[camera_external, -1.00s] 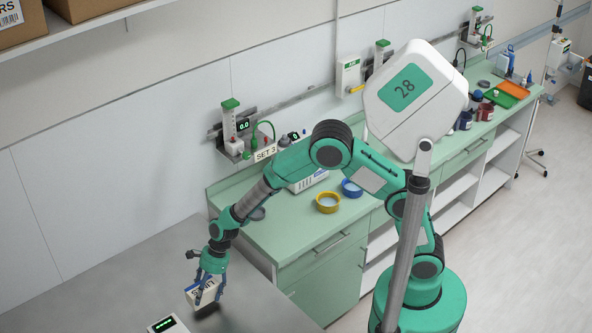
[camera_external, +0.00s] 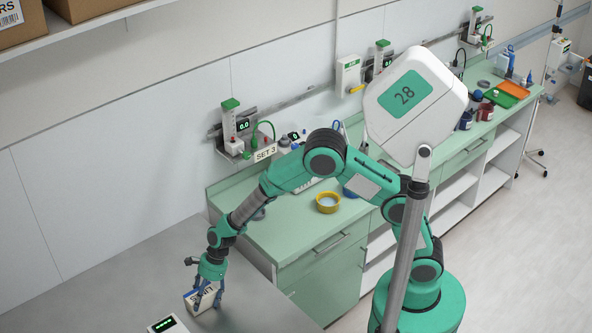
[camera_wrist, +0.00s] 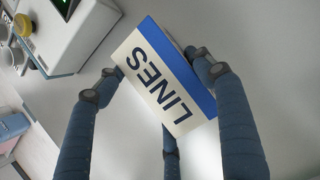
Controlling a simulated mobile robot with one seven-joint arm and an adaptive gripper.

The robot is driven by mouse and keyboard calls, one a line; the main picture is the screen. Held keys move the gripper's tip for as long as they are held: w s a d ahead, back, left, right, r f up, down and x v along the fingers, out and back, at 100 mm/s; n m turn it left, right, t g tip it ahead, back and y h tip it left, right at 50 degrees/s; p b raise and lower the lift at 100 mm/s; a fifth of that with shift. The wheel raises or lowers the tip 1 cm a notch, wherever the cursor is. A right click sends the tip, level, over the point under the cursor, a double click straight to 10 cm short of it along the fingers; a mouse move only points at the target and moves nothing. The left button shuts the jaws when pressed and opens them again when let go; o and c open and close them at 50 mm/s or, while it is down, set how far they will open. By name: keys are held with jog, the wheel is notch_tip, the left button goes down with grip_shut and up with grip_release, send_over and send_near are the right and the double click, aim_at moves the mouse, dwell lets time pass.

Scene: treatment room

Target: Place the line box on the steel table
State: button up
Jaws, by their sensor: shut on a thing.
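The line box (camera_external: 203,299) is a small white and blue carton. In the wrist view its face reads "LINES" (camera_wrist: 160,85), with a blue band along one edge. My gripper (camera_external: 208,293) is shut on it, and the dark fingers (camera_wrist: 168,120) reach around it. The box is tilted in the wrist view. It is over the grey steel table (camera_external: 120,290), at or very near its surface; whether its underside touches cannot be told for sure.
A white device with a lit display (camera_external: 165,325) stands on the steel table close by; its body (camera_wrist: 65,30) also shows in the wrist view. The green counter (camera_external: 265,235) with a yellow bowl (camera_external: 328,203) adjoins at right. The table's left part is clear.

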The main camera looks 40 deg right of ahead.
jog(key=o, duration=1.2)
jog(key=p+v, duration=0.3)
jog(key=v, duration=0.9)
dwell(0.4)
